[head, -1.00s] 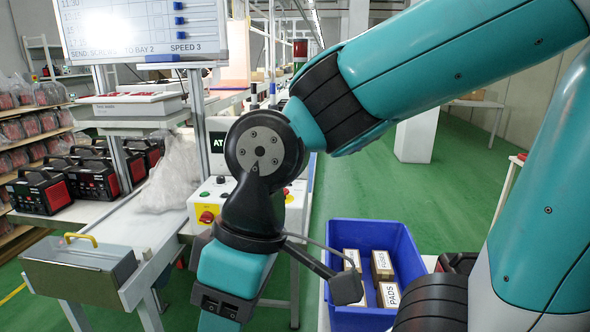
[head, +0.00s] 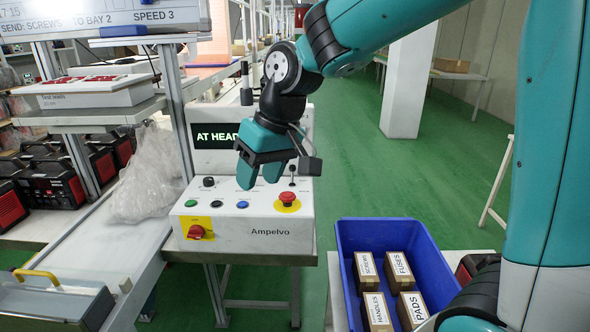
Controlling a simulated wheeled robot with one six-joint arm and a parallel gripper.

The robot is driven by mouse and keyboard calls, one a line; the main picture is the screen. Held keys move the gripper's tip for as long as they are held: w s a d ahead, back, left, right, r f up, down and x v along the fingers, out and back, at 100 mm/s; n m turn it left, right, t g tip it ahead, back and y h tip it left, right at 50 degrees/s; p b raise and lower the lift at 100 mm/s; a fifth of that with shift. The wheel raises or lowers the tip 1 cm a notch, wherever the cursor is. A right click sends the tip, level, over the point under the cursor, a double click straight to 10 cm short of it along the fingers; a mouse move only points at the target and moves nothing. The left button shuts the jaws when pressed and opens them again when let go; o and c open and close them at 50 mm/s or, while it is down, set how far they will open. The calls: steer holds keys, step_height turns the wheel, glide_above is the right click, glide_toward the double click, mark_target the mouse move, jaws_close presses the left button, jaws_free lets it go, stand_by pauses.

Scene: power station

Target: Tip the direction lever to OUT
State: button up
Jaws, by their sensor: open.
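A white control box (head: 250,235) marked Ampelvo stands in the middle of the head view. A small black upright stick (head: 292,176) rises from its top behind the red mushroom button; it looks like the direction lever. Its direction markings are too small to read. My gripper (head: 259,178) points down over the box's panel, left of the stick. Its two teal fingers are apart with nothing between them. Part of the panel behind the fingers is hidden.
The panel also carries a red mushroom button (head: 287,198), a black knob (head: 208,182), several coloured buttons and a red rotary switch (head: 196,232). A display (head: 215,135) reads "AT HEAD", partly covered by my arm. A blue crate (head: 345,262) of boxes stands right.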

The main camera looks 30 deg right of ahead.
steer(key=w+d+m+t+h, duration=0.15)
steer(key=w+d+m, duration=0.25)
steer(key=w+d, duration=0.7)
steer(key=m+h+p, duration=0.1)
steer(key=m+h, duration=0.1)
steer(key=m, duration=0.1)
glide_toward(293, 169)
steer(key=shift+t, duration=0.35)
steer(key=p+x, duration=0.1)
steer(key=x, duration=0.2)
steer(key=p+x, duration=0.1)
steer(key=x, duration=0.3)
steer(key=p+x, duration=0.1)
steer(key=x, duration=0.3)
steer(key=shift+s+f, duration=0.25)
steer(key=shift+f, duration=0.1)
